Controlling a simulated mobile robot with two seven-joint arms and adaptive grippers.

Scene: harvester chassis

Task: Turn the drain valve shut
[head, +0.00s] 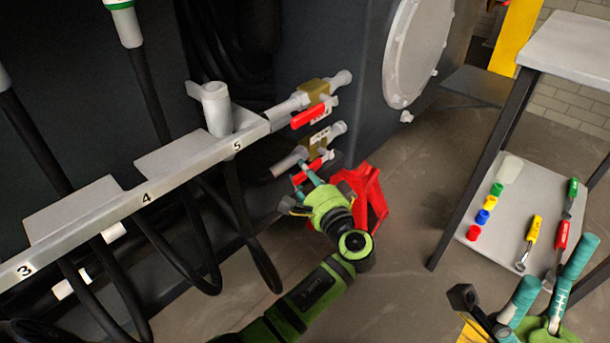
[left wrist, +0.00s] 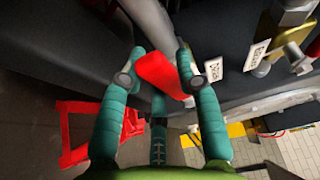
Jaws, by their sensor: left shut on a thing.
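Two valves stick out from the dark chassis in the head view, one above the other. The lower valve (head: 320,143) has a brass body, a white tag and a red lever (head: 327,157), which looks roughly in line with its pipe. My left gripper (head: 307,171) is at this lower lever. In the left wrist view the red lever (left wrist: 160,75) lies between the teal fingers of the left gripper (left wrist: 157,66), which are shut on it. The tag (left wrist: 213,69) beside it is too small to read surely. My right gripper (head: 556,264) is open and empty at bottom right.
The upper valve's red lever (head: 308,116) is close above. A red stand (head: 371,190) is just right of my left gripper. A numbered rail (head: 105,212) with hanging black hoses is at left. A shelf cart (head: 524,190) with tools and coloured caps stands at right.

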